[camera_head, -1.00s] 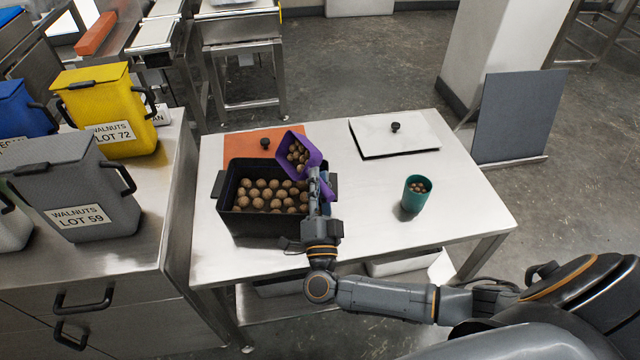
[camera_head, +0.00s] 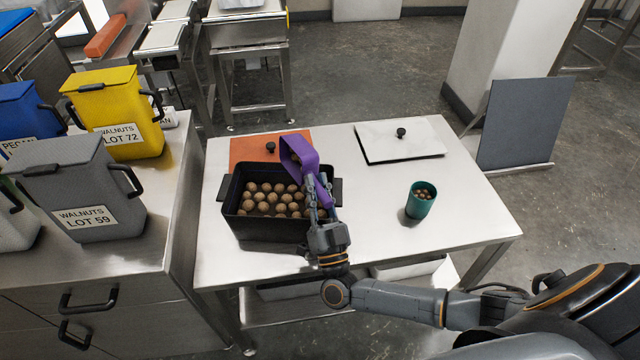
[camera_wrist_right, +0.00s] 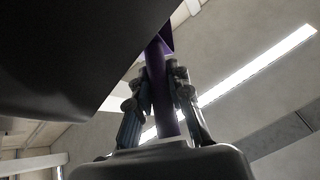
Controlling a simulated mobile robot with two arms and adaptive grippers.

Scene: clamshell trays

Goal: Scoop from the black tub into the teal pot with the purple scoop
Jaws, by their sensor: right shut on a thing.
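The black tub (camera_head: 229,206) stands on the steel table, with round brown walnuts (camera_head: 265,200) in it. The purple scoop (camera_head: 306,155) is above the tub's far right corner, tilted, with its side toward me; only a little of what it holds shows. My right gripper (camera_head: 319,188) is shut on the scoop's handle, over the tub's right side. In the right wrist view the purple handle (camera_wrist_right: 164,95) runs between the fingers (camera_wrist_right: 160,85). The teal pot (camera_head: 418,205) stands upright to the right, apart from the gripper, with some walnuts inside. My left gripper is out of view.
An orange lid (camera_head: 242,150) lies behind the tub and a white lid (camera_head: 425,146) at the table's back. The table between tub and pot is clear. Walnut bins, grey (camera_head: 75,175) and yellow (camera_head: 112,85), stand on the left counter.

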